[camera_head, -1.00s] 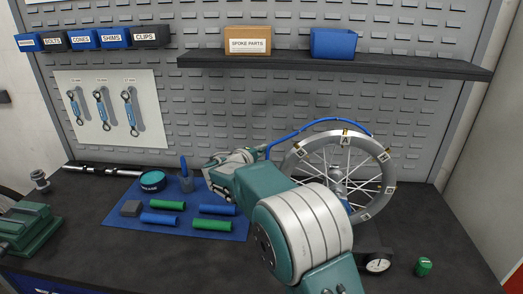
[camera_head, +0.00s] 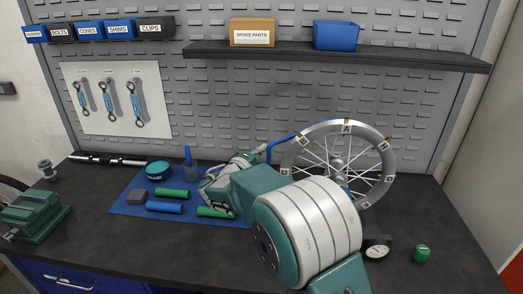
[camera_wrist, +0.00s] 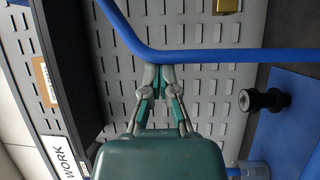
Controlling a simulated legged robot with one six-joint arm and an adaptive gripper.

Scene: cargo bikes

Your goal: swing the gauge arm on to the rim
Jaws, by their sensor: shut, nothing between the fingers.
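The spoked wheel (camera_head: 375,137), with lettered tags on its grey rim, stands upright at the right of the bench. A round dial gauge (camera_head: 377,248) sits on a dark block in front of it; I cannot make out the gauge arm there. A bent blue tube (camera_head: 281,140) runs left from the wheel and crosses the wrist view (camera_wrist: 220,56). My gripper (camera_wrist: 158,70) is shut and empty, its fingertips close under the tube's bend; I cannot tell whether they touch. My arm hides the wheel's lower left and its stand.
A blue mat (camera_head: 125,208) with grips and a round tin (camera_head: 158,170) lies left of my arm. A dark shelf (camera_head: 420,60) crosses the pegboard above. A green vise (camera_head: 35,215) is at the left. A small green knob (camera_head: 421,253) stands beside the gauge.

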